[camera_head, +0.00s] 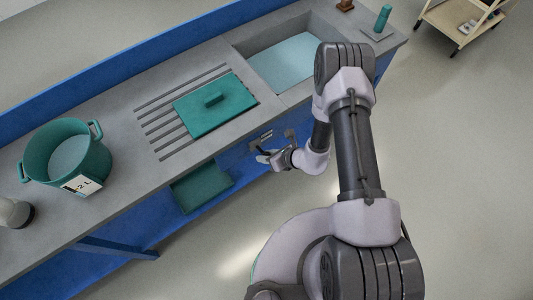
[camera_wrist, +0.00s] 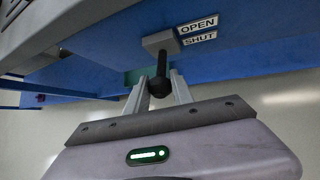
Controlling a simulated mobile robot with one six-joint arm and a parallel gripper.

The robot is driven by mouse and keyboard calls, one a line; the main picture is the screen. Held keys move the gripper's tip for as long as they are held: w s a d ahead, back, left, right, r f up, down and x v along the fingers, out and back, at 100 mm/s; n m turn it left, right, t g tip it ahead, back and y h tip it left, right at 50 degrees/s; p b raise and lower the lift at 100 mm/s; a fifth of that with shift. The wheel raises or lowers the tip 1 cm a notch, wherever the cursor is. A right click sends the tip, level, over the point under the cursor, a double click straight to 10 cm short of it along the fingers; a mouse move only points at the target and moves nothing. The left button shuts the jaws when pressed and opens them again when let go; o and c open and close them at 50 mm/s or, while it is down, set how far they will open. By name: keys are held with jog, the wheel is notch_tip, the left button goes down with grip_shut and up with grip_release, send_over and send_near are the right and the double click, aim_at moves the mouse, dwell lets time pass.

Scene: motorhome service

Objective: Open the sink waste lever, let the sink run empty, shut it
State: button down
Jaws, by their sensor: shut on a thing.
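The sink (camera_head: 248,47) is a grey basin at the far end of the counter, and pale blue water (camera_head: 290,60) covers its visible floor. My arm hides part of its right side. The waste lever (camera_wrist: 161,84) is a black rod with a ball end, coming out of a grey block on the blue counter front. Labels OPEN (camera_wrist: 198,25) and SHUT (camera_wrist: 200,39) sit to the right of the block. My gripper (camera_wrist: 160,78) is shut on the lever, one finger on each side near the ball. In the head view my gripper (camera_head: 266,156) is at the counter front.
A green board (camera_head: 235,112) with a handle lies on the ribbed drainer. A green pot (camera_head: 45,150) stands on the counter at left. A green tray (camera_head: 202,187) sits low under the counter front. A wooden trolley (camera_head: 450,20) stands at far right. The floor at right is clear.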

jog(key=shift+w+a+r+g+h+p, duration=0.15)
jog(key=shift+r+g+h+p, duration=0.35)
jog(key=shift+g+p, duration=0.25)
jog(key=c, duration=1.1)
grip_release()
jog(key=p+v, duration=0.4)
jog(key=v, duration=1.3)
jog(key=shift+r, duration=0.25)
jog(key=shift+w, duration=0.15)
